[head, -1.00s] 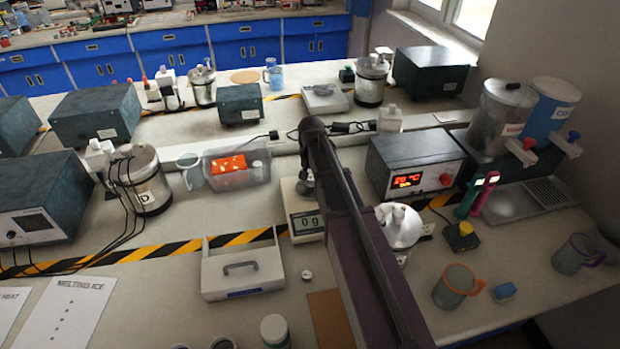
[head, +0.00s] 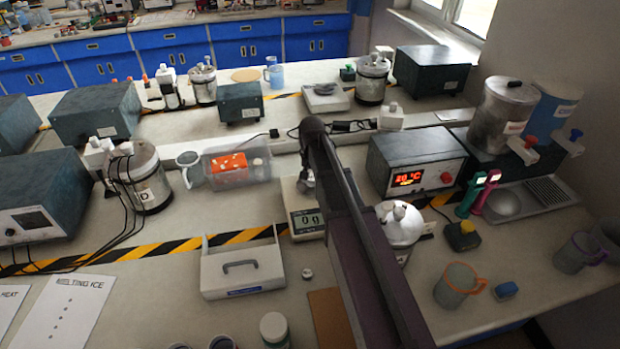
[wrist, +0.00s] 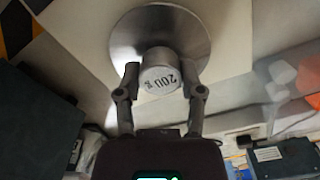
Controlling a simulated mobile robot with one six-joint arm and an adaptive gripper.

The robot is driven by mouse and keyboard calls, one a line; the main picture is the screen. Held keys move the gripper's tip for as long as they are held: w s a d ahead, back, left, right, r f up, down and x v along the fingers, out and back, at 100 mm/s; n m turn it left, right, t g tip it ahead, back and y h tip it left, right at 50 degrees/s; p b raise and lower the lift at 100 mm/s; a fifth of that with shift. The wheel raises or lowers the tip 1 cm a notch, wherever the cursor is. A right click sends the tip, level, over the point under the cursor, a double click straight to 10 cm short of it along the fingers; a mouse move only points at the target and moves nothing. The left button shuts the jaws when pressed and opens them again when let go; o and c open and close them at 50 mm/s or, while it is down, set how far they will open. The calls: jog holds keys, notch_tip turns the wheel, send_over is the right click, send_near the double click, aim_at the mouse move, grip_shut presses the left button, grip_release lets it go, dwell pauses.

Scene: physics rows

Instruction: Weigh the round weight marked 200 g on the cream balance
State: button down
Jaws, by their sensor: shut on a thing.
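The round metal weight (wrist: 160,78), marked 200 g, is between the fingers of my gripper (wrist: 164,84) in the wrist view. My gripper is shut on it. Behind it lies the round steel pan (wrist: 190,28) of the cream balance. I cannot tell whether the weight touches the pan. In the head view the cream balance (head: 305,222) stands mid-bench, and its display appears to read 0 g. My arm hides part of the balance and most of my gripper in that view.
A white open tray (head: 243,270) stands to the front left of the balance, and a clear bin (head: 237,167) behind left. A heater box with a red display (head: 415,162) and a steel pot (head: 400,228) stand to the right. A small weight (head: 307,273) lies in front.

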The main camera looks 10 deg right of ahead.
jog(key=shift+f+b, duration=0.35)
jog(key=shift+f, duration=0.05)
jog(key=shift+c, duration=0.7)
grip_release()
jog(key=shift+o, duration=0.7)
jog(key=shift+r, duration=0.15)
jog(key=shift+r+p, duration=3.9)
jog(key=shift+p, duration=0.1)
jog(key=s+n, duration=0.4)
jog(key=s, duration=1.5)
jog(key=shift+a+n, duration=0.25)
jog(key=shift+n, duration=0.05)
